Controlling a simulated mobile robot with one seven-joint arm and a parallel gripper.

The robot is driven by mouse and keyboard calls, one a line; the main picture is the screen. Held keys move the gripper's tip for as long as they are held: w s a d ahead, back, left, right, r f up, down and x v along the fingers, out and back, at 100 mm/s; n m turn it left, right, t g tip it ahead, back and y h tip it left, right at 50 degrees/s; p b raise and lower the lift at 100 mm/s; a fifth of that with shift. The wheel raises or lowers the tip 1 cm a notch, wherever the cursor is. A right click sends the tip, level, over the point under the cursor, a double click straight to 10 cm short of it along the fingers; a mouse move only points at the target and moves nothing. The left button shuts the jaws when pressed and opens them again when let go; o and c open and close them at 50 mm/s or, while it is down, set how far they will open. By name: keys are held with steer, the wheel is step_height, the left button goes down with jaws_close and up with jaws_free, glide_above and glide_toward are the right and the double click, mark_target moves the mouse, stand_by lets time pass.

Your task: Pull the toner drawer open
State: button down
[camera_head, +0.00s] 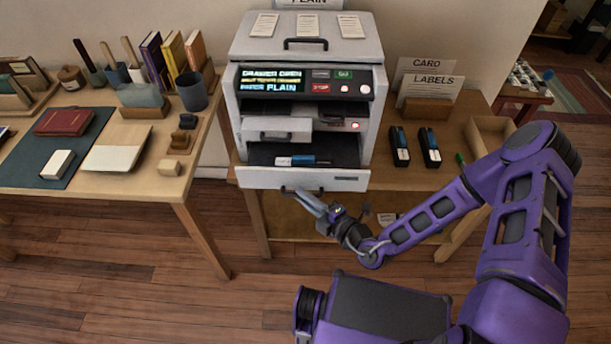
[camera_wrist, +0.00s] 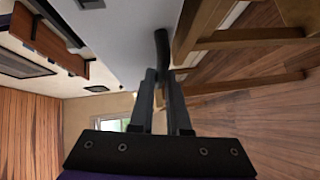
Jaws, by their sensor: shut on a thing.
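A pale grey printer (camera_head: 380,110) stands on a wooden table. Its low drawer (camera_head: 340,180) is out to some extent, and a blue and white cartridge (camera_head: 296,161) lies on its dark floor. In the wrist view, the dark handle (camera_wrist: 162,45) stands between the tips of my gripper (camera_wrist: 163,72). The printer's display (camera_head: 272,82) reads "DRAWER OPEN".
Two dark cartridges (camera_head: 415,147) and an open wooden tray (camera_head: 492,132) are right of the printer. A table with books and a blue mat (camera_head: 75,165) stands at left. Bare wood floor (camera_head: 130,290) lies in front.

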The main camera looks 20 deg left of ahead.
steer(key=shift+s, duration=0.1)
steer(key=c, duration=0.9)
jaws_free()
steer(key=shift+d, duration=0.1)
steer(key=v, duration=1.7)
steer(key=shift+d, duration=0.15)
steer(key=shift+f, duration=0.1)
